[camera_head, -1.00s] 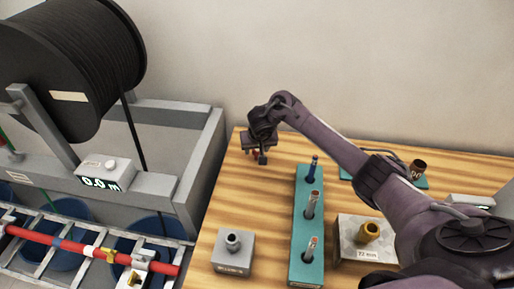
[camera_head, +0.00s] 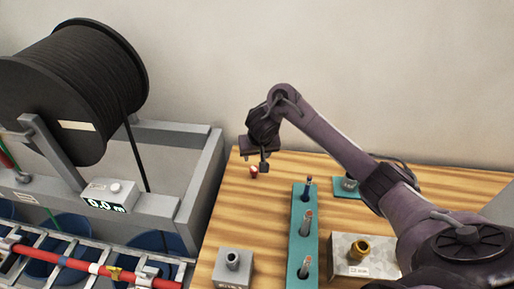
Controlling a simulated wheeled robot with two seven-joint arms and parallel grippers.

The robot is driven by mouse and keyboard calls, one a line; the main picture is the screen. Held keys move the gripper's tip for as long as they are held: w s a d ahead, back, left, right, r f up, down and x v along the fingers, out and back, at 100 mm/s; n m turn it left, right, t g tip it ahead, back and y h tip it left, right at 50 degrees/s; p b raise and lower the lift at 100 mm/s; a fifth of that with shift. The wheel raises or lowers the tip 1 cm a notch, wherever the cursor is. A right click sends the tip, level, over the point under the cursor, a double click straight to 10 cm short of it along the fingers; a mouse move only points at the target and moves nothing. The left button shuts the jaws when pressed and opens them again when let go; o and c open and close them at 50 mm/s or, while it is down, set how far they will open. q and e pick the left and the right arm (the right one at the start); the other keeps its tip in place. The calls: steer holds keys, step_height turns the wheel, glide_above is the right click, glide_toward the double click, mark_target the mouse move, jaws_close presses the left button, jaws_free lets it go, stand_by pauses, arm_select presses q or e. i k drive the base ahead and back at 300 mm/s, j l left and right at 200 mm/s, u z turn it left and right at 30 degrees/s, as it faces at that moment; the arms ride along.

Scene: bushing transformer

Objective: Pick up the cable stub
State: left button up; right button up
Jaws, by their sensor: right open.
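The cable stub, as far as I can tell, is a small red piece (camera_head: 254,171) with a pale end on the wooden table near its far left corner. My right gripper (camera_head: 256,163) points down just above it, with a dark finger close to the stub's right side. The gripper is open and no object shows held in it. A visible gap to the stub is hard to judge at this size. My left gripper is not in view.
A teal rack (camera_head: 294,262) with several upright pins stands mid-table. A grey block (camera_head: 232,268) is to its left and a metal block with a brass fitting (camera_head: 358,250) to its right. A black cable reel (camera_head: 75,90) stands at left. The wood around the stub is clear.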

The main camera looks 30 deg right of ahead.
mark_target(307, 262)
steer(key=k+j, duration=0.45)
steer(key=k, duration=0.15)
steer(key=k+j, duration=0.45)
steer(key=k, duration=0.15)
steer(key=k+j, duration=0.45)
steer(key=k, duration=0.15)
